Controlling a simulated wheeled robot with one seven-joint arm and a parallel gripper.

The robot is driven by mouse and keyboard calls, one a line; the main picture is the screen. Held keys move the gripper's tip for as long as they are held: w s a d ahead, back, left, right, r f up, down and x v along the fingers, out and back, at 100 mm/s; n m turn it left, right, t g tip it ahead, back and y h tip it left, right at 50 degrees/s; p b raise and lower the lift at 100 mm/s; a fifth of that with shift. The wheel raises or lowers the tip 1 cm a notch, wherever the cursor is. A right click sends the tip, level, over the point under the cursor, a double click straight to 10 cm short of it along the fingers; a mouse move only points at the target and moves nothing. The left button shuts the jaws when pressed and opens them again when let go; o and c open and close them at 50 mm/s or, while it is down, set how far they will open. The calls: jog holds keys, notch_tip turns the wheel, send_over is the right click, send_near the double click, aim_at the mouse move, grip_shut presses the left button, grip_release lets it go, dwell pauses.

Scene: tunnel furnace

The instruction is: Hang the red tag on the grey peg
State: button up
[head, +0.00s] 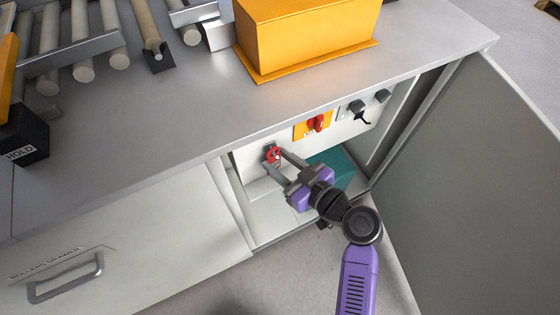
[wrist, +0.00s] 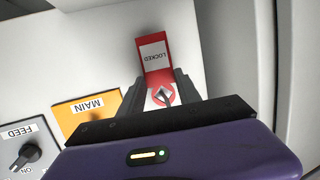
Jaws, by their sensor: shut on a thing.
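The red tag (wrist: 155,62) has a white label reading LOCKED, upside down in the wrist view, and a red ring at its lower end. My gripper (wrist: 162,95) is shut on the tag at its ring end. A small grey peg (wrist: 162,95) shows inside the ring outline between the fingers; I cannot tell whether the ring is around it or in front of it. In the head view the red tag (head: 273,155) and my gripper (head: 276,159) are close to the panel inside the open cabinet. The fingers hide part of the ring.
A yellow MAIN plate with a red switch (head: 316,123) and black knobs (head: 357,109) lie to the right on the panel. A teal box (head: 331,169) sits below. The open cabinet door (head: 480,180) stands at right, and the counter edge (head: 200,158) overhangs.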

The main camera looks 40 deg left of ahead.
jog(key=o, duration=1.4)
jog(key=v, duration=0.7)
jog(key=shift+d+p, duration=0.35)
jog(key=shift+d, duration=0.05)
jog(key=shift+r, duration=0.1)
